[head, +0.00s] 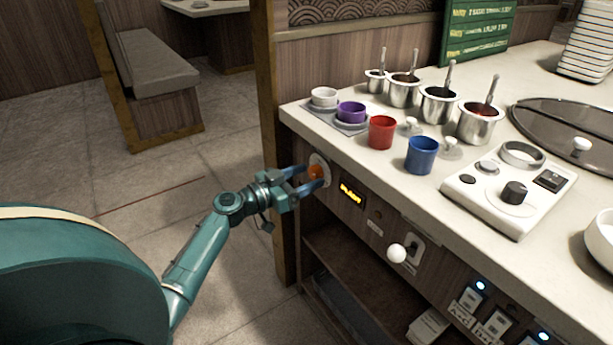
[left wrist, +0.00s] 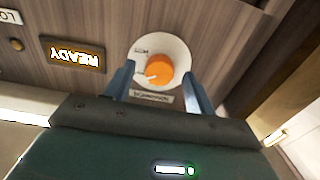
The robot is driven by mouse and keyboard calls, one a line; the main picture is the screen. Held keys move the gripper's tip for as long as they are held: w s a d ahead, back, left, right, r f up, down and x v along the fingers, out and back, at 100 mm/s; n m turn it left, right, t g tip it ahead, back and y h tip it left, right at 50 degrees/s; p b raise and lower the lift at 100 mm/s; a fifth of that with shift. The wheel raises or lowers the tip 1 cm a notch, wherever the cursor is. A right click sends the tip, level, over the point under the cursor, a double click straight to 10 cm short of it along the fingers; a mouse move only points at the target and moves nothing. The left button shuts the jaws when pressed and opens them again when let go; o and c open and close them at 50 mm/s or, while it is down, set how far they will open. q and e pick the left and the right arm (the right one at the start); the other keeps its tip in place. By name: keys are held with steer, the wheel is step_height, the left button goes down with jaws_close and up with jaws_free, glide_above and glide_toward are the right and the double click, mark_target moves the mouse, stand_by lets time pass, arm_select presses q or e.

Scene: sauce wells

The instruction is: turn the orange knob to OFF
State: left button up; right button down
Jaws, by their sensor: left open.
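The orange knob (head: 316,172) sits on a round white dial plate (head: 322,161) on the counter's wooden front panel, near its left end. My left gripper (head: 309,178) is at the knob, its blue fingers open on either side of it. In the left wrist view the knob (left wrist: 158,70) shows between the fingertips, with a white pointer mark toward its lower left. The lettering around the dial is too small to read. I cannot tell whether the fingers touch the knob. My right gripper is not in view.
A lit display (head: 351,192) reading READY is right of the knob. A lever with a white ball (head: 396,253) sticks out farther right. Cups, including a red one (head: 381,132) and a blue one (head: 422,155), stand on the counter above. A wooden post (head: 270,130) stands left of the panel.

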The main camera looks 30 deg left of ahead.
arm_select(q)
steer(key=shift+w+d, duration=0.15)
steer(key=shift+w, duration=0.15)
steer(key=shift+c, duration=0.3)
steer(key=c, duration=0.9)
